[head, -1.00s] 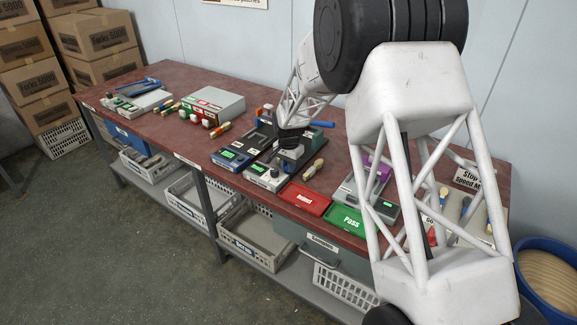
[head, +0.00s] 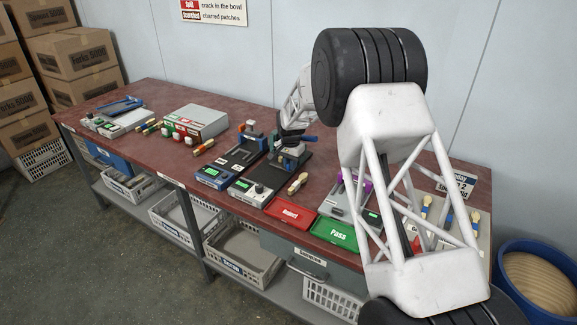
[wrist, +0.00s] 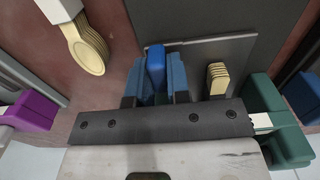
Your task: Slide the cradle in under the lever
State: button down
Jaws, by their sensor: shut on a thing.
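My gripper (wrist: 154,98) is shut on a blue upright piece (wrist: 155,62), one blue-padded finger on each side. I cannot tell whether this piece belongs to the cradle or the lever. A stack of cream wooden pieces (wrist: 217,78) stands just right of the fingers, near the dark grey plate (wrist: 215,50). My arm hides part of this fixture, and the fingertips are too small to make out there.
A second black-based fixture (head: 242,154) stands to the left. A red Reject tray (head: 290,214) and green Pass tray (head: 334,234) lie near the front edge. In the wrist view, stacked spoons (wrist: 84,48) are upper left, a purple part (wrist: 32,110) left and a green part (wrist: 285,125) right.

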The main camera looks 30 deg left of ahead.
jog(key=c, duration=1.1)
grip_release()
jog(key=shift+w+r, duration=0.1)
jog(key=shift+r, duration=3.9)
